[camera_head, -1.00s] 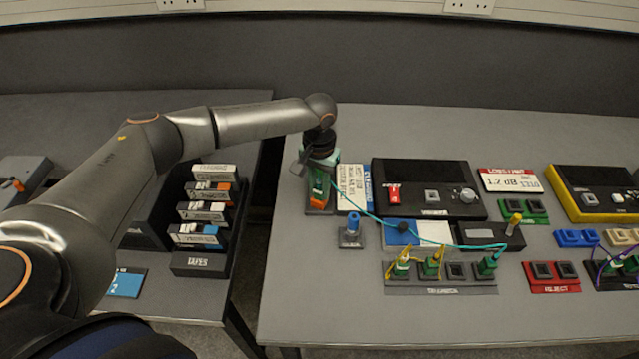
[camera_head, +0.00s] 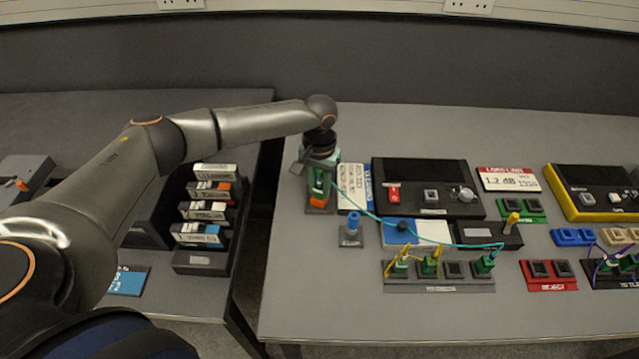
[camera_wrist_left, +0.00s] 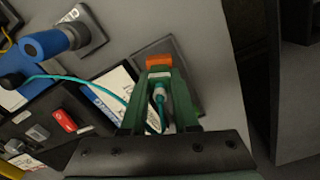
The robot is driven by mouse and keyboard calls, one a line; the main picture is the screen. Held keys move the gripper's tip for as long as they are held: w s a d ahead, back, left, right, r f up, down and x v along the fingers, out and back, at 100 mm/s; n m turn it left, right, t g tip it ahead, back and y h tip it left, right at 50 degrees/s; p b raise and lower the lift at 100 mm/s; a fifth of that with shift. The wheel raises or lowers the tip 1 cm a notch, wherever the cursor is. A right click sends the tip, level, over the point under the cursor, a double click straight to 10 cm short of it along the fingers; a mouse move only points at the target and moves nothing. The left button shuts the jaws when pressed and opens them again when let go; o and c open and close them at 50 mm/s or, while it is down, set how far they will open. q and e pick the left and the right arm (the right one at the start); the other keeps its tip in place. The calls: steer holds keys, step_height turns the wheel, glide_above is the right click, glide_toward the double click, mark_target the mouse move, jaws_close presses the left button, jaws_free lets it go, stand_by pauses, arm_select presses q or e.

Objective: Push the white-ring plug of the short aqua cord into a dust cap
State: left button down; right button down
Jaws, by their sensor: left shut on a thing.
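My left gripper (camera_head: 320,184) points down at a dark base plate (camera_wrist_left: 187,78) at the left end of the right bench. Its green fingers are shut on the white-ring plug (camera_wrist_left: 158,90) of the aqua cord (camera_wrist_left: 84,81). An orange dust cap (camera_wrist_left: 159,61) sits on the plate right at the fingertips; it also shows below the gripper in the head view (camera_head: 319,203). The plug is in line with the cap, but the fingers hide whether it is seated. The aqua cord runs right to a green plug (camera_head: 484,265) in a grey holder. My right gripper is not in view.
A blue-capped post (camera_head: 353,224) stands right of the plate. A black meter box (camera_head: 425,188) lies behind it. Holders with several plugs (camera_head: 440,284) and a red reject holder (camera_head: 549,275) are farther right. A gap separates the left bench with its tape rack (camera_head: 206,262).

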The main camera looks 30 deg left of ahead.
arm_select(q)
steer(key=c, duration=0.6)
jaws_free()
step_height(320, 180, up, 3)
steer(key=p, duration=0.3)
steer(key=shift+f, duration=0.2)
steer(key=shift+r, duration=1.15)
steer(key=shift+r, duration=2.05)
